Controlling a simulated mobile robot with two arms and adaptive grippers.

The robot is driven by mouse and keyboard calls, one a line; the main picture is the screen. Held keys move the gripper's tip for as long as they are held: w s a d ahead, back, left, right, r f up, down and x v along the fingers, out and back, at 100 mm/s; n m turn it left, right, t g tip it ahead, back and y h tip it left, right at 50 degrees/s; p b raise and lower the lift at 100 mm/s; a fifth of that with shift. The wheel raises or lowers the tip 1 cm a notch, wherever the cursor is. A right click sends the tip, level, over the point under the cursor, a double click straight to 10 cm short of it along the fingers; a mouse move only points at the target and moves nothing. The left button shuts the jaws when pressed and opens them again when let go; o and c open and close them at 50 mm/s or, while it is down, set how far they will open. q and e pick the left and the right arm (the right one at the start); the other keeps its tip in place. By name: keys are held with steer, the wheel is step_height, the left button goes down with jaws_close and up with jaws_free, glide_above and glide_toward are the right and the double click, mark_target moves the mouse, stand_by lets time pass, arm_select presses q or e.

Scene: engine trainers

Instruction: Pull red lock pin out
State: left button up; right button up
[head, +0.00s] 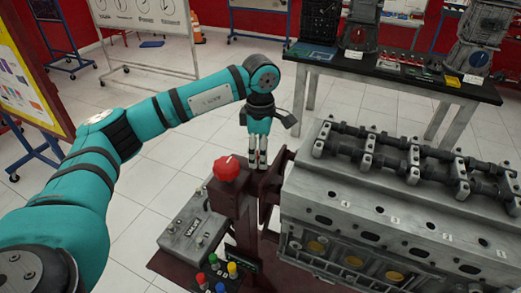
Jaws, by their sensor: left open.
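A red knob (227,170), which looks like the head of the lock pin, sits on top of a dark red stand post (242,208). Any shaft below the knob is hidden. My left gripper (257,165) points down just right of and beyond the knob, apart from it in the picture. Its fingers are open with a narrow gap and nothing between them. How far it is from the post in depth I cannot tell. My right gripper is out of view.
A grey engine block (350,215) with a camshaft on top stands close at the right. A grey control box (193,228) and several coloured buttons (220,268) are below the knob. A black table (400,72) with engine parts stands behind. Whiteboards stand at the back left.

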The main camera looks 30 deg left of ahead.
arm_select(q)
jaws_close()
stand_by(0.3)
step_height(320, 180, up, 4)
steer(key=shift+r+p, duration=0.15)
steer(key=shift+p, duration=0.65)
steer(key=shift+r, duration=0.15)
steer(key=shift+w, duration=0.1)
steer(key=shift+c, duration=0.9)
jaws_free()
steer(key=shift+o, duration=0.9)
